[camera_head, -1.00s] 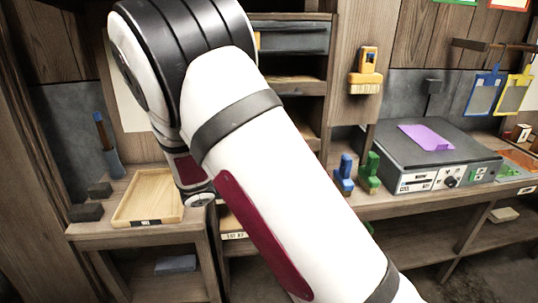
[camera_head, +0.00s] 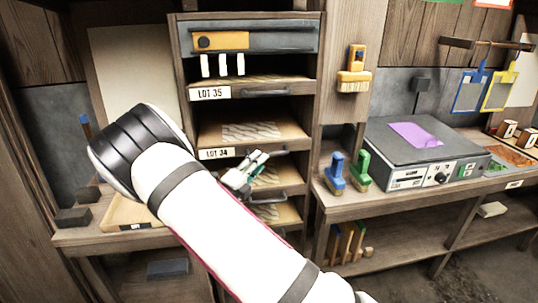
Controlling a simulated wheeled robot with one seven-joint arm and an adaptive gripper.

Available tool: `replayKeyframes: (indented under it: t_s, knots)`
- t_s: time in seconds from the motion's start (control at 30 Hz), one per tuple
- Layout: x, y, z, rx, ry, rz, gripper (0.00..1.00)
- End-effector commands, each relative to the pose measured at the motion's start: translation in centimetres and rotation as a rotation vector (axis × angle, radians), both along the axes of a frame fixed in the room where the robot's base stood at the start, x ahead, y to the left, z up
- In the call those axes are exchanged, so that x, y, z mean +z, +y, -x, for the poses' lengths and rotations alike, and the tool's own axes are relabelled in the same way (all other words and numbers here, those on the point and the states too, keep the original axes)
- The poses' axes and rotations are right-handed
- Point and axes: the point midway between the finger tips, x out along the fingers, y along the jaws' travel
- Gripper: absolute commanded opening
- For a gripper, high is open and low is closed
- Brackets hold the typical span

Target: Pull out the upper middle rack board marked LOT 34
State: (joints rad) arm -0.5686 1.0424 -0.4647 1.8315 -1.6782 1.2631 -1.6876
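The rack board marked LOT 34 (camera_head: 252,132) lies in the middle of the wooden rack, with a grey pattern on its top. Its white label (camera_head: 216,153) is at the left of its front edge. A dark handle (camera_head: 287,150) shows at the right of that edge. My gripper (camera_head: 260,158) is in front of the rack, at or just below the LOT 34 front edge and close to the handle. Whether it touches the handle cannot be told. Its finger opening is too small to read. My arm crosses the lower left of the rack.
The LOT 35 board (camera_head: 270,88) lies above, with a handle. More boards (camera_head: 287,217) sit below, partly hidden by my arm. Blue (camera_head: 335,173) and green (camera_head: 360,170) clamp-like items stand right of the rack, beside a grey device (camera_head: 425,150). A wooden tray (camera_head: 120,213) is at left.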

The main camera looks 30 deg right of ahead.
Motion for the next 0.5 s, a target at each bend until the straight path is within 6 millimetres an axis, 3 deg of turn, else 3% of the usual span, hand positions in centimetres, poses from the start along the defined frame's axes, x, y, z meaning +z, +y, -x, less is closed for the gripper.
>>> replayKeyframes:
  t_s: [0.23,0.5]
  knots:
    - [0.5,-3.8,-2.1,-0.003,-0.001,-0.002,0.33]
    - [0.8,-5.4,-3.0,-0.001,0.0,-0.001,0.33]
